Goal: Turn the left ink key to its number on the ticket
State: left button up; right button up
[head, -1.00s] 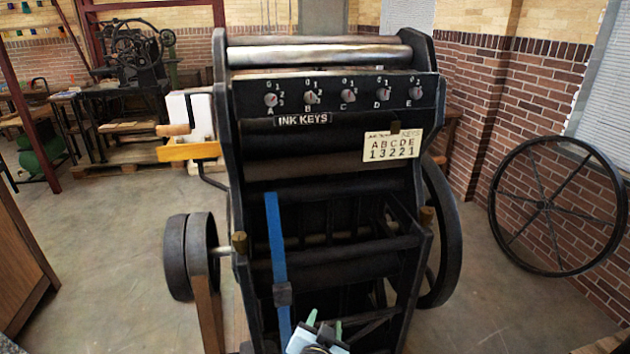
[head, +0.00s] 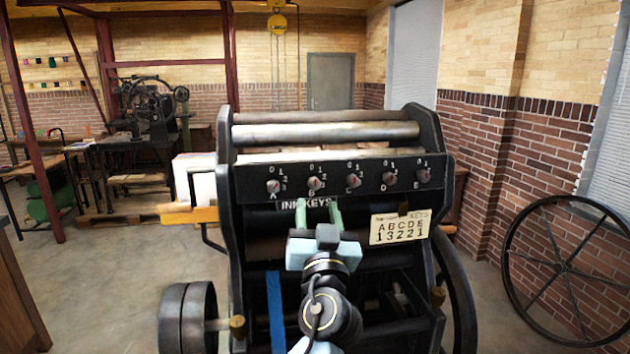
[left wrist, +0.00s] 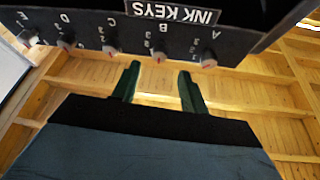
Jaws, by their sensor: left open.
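The left ink key (head: 273,186), key A, is a small round knob at the left end of the black panel (head: 334,186). It also shows in the left wrist view (left wrist: 208,58), where the panel appears upside down. I cannot clearly read its setting. The ticket (head: 399,228) reads A 1, B 3, C 2, D 2, E 1. My left gripper (head: 318,208) is open and empty, its green fingers pointing up in front of the INK KEYS label. In the left wrist view its fingertips (left wrist: 160,72) are apart near key B (left wrist: 159,50), touching no key. My right gripper is out of view.
Keys C (head: 353,181), D (head: 390,178) and E (head: 423,175) sit to the right along the panel. Metal rollers (head: 325,133) lie above it. A big spoked wheel (head: 565,270) leans by the brick wall at right.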

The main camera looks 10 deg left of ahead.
aim_at(314, 187)
pick_arm(q)
jog(key=p+x, duration=0.1)
jog(key=x, duration=0.4)
jog(key=shift+x, duration=0.8)
jog(key=shift+p, duration=0.3)
grip_shut()
